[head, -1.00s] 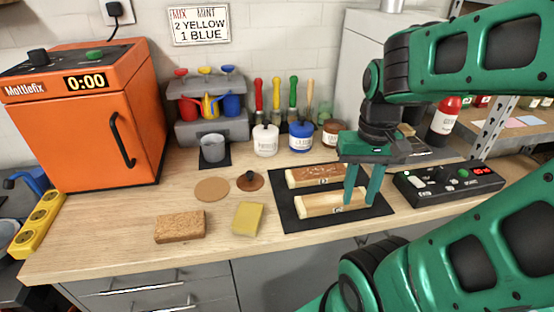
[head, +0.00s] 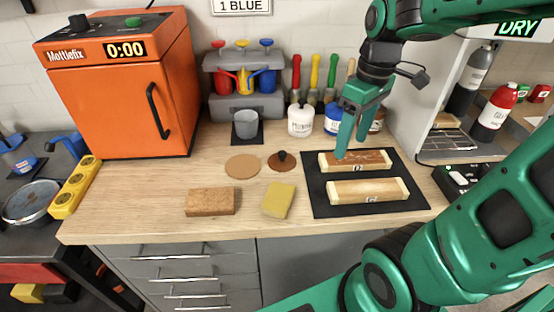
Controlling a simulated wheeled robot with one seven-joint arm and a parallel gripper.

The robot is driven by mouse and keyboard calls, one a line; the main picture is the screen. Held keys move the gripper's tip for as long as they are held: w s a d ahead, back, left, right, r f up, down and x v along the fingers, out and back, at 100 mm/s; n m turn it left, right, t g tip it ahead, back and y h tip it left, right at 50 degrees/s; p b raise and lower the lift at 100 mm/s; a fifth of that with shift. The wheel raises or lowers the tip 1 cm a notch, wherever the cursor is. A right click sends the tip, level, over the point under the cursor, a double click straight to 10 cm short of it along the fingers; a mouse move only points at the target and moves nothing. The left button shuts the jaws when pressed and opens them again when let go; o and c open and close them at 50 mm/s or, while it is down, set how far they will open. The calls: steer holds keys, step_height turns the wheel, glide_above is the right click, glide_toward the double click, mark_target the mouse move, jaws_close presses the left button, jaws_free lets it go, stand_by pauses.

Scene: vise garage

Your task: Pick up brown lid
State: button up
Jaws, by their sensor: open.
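The brown lid (head: 282,161) is a small flat disc with a dark knob, lying on the wooden workbench (head: 150,218) just right of a round cork mat. My gripper (head: 350,146) is open and empty, pointing down to the right of the lid. Its fingers are over the left part of the upper wooden block on the black mat and hide part of the blue jar behind. The lid is fully visible and apart from the gripper.
A black mat (head: 320,206) holds two wooden blocks. A white jar (head: 301,119) and grey cup (head: 246,124) stand behind. An orange oven (head: 124,107) stands left.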

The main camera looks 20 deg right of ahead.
mark_target(283, 152)
steer(key=w+a+r+n, duration=0.2)
steer(key=w+a+n, duration=0.8)
steer(key=w+n, duration=0.15)
steer(key=shift+n+y, duration=0.3)
steer(key=shift+n, duration=0.05)
steer(key=shift+a+f, duration=0.35)
steer(key=shift+f, duration=1.5)
steer(key=shift+a+f, duration=0.4)
steer(key=shift+f, duration=1.5)
steer(key=shift+a+f, duration=0.35)
steer(key=shift+f, duration=1.5)
steer(key=shift+s, duration=0.15)
steer(key=c, duration=1.2)
